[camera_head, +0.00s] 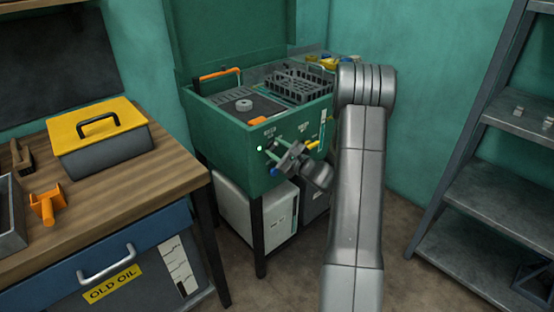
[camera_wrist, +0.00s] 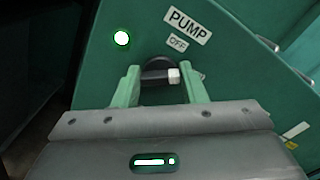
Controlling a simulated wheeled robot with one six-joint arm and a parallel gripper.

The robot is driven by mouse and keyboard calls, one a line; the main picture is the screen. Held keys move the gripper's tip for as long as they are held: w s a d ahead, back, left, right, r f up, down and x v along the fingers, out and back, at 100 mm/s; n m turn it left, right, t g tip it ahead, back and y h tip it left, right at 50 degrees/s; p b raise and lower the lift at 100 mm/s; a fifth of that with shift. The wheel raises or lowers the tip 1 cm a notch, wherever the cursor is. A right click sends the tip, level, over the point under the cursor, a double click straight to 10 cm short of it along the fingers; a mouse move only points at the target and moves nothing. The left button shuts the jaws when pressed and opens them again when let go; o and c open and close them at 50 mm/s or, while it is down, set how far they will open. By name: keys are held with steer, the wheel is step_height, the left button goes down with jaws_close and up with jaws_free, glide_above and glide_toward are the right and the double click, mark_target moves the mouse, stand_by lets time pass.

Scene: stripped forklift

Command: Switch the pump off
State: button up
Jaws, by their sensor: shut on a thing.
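The pump switch (camera_wrist: 158,76) is a dark round base with a short dark lever and a pale tip. In the wrist view the lever lies crosswise, tip to the right, below the PUMP label (camera_wrist: 187,26) and the small OFF label (camera_wrist: 178,43). My gripper (camera_wrist: 160,88) has its two green fingers on either side of the lever and is shut on it. A round lamp (camera_wrist: 122,38) left of the label glows white-green. In the head view my gripper (camera_head: 283,153) is at the front of the green washer cabinet (camera_head: 228,140) and hides the switch.
The cabinet's open top holds a grey basket (camera_head: 300,84) and an orange-handled item (camera_head: 220,72). A wooden bench (camera_head: 130,190) with a yellow-lidded toolbox (camera_head: 100,135) stands left. Grey shelves (camera_head: 470,190) stand right. A white container (camera_head: 265,220) sits under the cabinet.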

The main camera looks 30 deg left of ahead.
steer(key=n+b, duration=0.3)
steer(key=b, duration=0.4)
steer(key=f+n+b, duration=0.1)
steer(key=n+b, duration=0.3)
steer(key=b, duration=0.3)
steer(key=shift+s+b, duration=0.1)
steer(key=shift+b, duration=0.25)
steer(key=n+b, duration=0.3)
steer(key=b, duration=0.2)
steer(key=shift+r+n+b, duration=0.2)
steer(key=shift+n+b, duration=0.2)
steer(key=shift+b, duration=0.55)
steer(key=shift+r, duration=0.1)
steer(key=o, duration=1)
